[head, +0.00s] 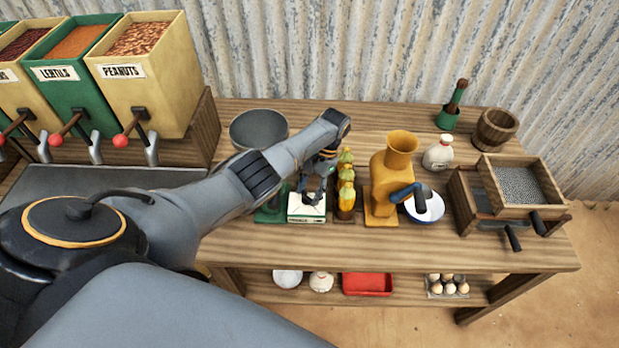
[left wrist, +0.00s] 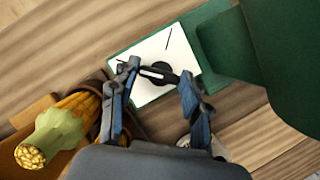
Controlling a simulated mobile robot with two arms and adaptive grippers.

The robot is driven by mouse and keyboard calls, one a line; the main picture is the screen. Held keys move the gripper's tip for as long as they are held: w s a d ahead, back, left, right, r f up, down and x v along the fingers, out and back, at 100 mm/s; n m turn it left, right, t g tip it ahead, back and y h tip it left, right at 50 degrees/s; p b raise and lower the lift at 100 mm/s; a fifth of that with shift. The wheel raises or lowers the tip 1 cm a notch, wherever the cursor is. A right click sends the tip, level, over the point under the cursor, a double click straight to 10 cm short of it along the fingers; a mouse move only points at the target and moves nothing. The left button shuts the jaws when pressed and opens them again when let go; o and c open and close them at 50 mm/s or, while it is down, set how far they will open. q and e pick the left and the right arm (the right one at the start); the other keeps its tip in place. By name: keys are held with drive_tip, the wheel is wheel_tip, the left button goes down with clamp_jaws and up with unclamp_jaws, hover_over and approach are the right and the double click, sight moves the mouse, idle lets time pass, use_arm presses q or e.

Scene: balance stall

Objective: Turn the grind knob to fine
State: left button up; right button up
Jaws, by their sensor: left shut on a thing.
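The grind knob (left wrist: 158,72) is a small dark round knob with a bar on a white plate (left wrist: 170,50) with black marks, on the base of a green machine (left wrist: 268,35). In the left wrist view, the fingertips of my left gripper (left wrist: 160,71) are on both sides of the knob, shut on it. In the head view, my left gripper (head: 318,188) points down over the white plate (head: 306,207) and hides the knob. My arm hides most of the green machine (head: 268,214) there. My right gripper is not in view.
A bundle of yellow produce (head: 346,185) stands close to the right of the plate. Then come an orange grinder (head: 400,148) with a blue crank, a white bowl (head: 428,204) and a wooden sieve box (head: 490,207). A grey bowl (head: 258,128) is behind my arm.

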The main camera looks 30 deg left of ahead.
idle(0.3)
use_arm(q)
drive_tip(key=o, duration=1.2)
drive_tip(key=shift+c, duration=0.2)
drive_tip(key=v, duration=1.2)
drive_tip(key=shift+w, duration=0.15)
drive_tip(key=shift+f, duration=0.15)
